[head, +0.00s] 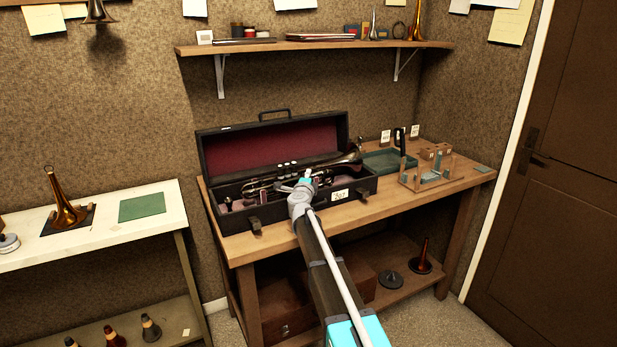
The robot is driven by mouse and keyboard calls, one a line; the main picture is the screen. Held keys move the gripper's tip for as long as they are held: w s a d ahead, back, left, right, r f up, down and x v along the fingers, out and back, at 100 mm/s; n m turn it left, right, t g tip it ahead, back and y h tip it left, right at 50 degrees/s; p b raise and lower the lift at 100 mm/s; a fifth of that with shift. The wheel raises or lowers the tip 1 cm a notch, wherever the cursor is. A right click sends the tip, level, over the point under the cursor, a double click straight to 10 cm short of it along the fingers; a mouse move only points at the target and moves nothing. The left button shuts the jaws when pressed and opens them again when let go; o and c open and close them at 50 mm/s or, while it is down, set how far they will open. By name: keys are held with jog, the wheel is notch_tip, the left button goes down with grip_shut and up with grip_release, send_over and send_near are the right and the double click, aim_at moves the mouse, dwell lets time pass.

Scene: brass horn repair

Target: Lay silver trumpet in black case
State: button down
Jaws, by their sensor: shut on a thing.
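The black case (298,206) stands open on the wooden bench, its lid with dark red lining (280,146) raised at the back. The silver trumpet (262,184) lies lengthwise over or within the case's opening, its bell (352,156) toward the right end and higher than the rest. I cannot tell whether it touches the case floor. My gripper (306,177) reaches in over the case's front wall and is shut on the trumpet near its middle. My wrist hides part of the trumpet and the fingertips are too small to see clearly.
A green tray (378,166) and a wooden rack (440,170) stand right of the case. A shelf (310,46) hangs above the bench. A white table (100,230) with a brass horn bell (66,208) is at the left. The bench front right is clear.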

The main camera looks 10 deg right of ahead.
jog(key=shift+s+f, duration=0.25)
jog(key=shift+s, duration=0.25)
jog(key=shift+s+f, duration=0.2)
jog(key=shift+s, duration=0.3)
jog(key=shift+c, duration=2.2)
grip_release()
jog(key=shift+w+r, duration=0.1)
jog(key=shift+r, duration=0.1)
jog(key=shift+r+p, duration=0.3)
jog(key=shift+p, duration=0.5)
